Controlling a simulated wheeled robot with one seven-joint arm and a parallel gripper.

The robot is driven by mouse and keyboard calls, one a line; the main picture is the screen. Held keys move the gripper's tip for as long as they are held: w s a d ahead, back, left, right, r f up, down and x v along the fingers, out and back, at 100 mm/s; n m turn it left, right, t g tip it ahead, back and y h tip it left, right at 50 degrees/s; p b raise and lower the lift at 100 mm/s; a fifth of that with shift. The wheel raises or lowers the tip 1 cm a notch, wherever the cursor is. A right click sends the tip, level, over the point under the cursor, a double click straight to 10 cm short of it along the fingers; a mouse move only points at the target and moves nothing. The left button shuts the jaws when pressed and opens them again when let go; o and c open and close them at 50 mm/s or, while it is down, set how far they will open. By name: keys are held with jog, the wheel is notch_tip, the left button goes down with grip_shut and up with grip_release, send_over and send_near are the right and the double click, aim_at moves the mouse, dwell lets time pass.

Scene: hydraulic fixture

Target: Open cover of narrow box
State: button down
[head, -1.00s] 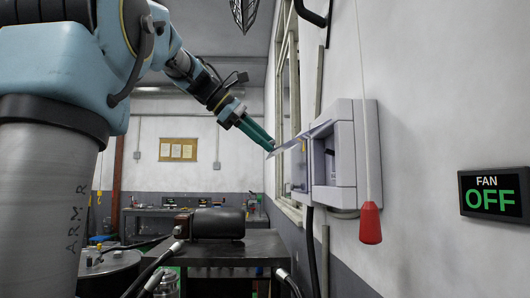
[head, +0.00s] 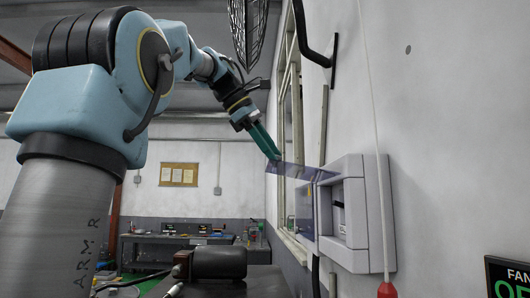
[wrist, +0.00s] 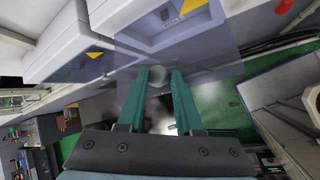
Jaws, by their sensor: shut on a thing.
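The narrow box (head: 304,213) is a pale grey box on the right wall, left of a bigger box in the head view. Its cover (head: 297,173) is a see-through bluish pane. It stands out from the top of the box, its free edge raised. In the wrist view the cover (wrist: 215,60) spreads across the fingertips. My gripper (head: 274,153) is at the cover's free edge. In the wrist view the green fingers (wrist: 159,76) stand apart, with a pale round part between their tips. They are shut on the cover there.
A bigger grey box (head: 352,215) with a recess adjoins the narrow box on the right. A cord with a red handle (head: 387,290) hangs in front of the wall. A dark bent pipe (head: 313,38) is above. A workbench with a dark motor (head: 217,262) stands below.

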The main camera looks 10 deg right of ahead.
jog(key=shift+s+d+f, duration=0.15)
jog(key=shift+d, duration=0.55)
jog(key=c, duration=1)
grip_release()
jog(key=shift+c, duration=0.2)
jog(key=shift+o, duration=0.6)
jog(key=shift+w+d+f, duration=0.15)
jog(key=shift+w, duration=0.05)
jog(key=shift+s+d, duration=0.1)
jog(key=shift+d, duration=0.35)
jog(key=shift+a, duration=0.3)
jog(key=shift+a+r, duration=0.25)
jog(key=shift+r, duration=0.1)
jog(key=v, duration=1)
